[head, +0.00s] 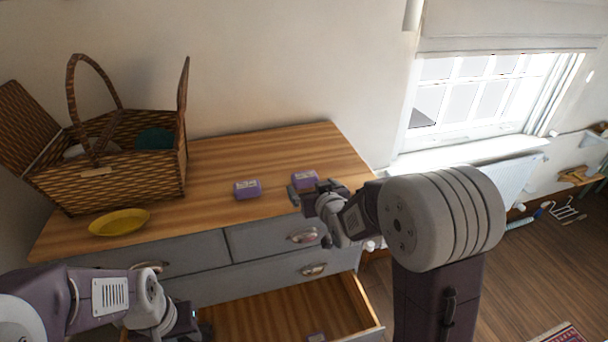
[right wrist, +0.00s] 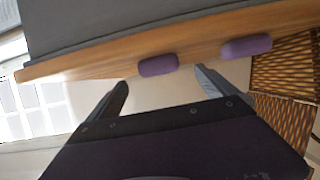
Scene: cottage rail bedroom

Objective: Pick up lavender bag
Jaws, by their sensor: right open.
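Two small purple lavender bags lie on the wooden dresser top (head: 275,150). One lavender bag (head: 304,178) is at the right, close to my right gripper (head: 311,189); the other lavender bag (head: 246,189) is further left. In the right wrist view, my right gripper (right wrist: 163,88) is open and empty. The nearer bag (right wrist: 158,65) shows ahead of the gap between its fingers, and the other bag (right wrist: 246,46) lies to the right. My left gripper (head: 188,322) is low at the front, by the open drawer; its jaws are unclear.
An open wicker basket (head: 120,180) with a handle and raised lids stands on the dresser's left. A yellow plate (head: 119,222) lies before it. An open drawer (head: 275,318) juts out below, with a small purplish item (head: 316,337) inside. The dresser's back middle is clear.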

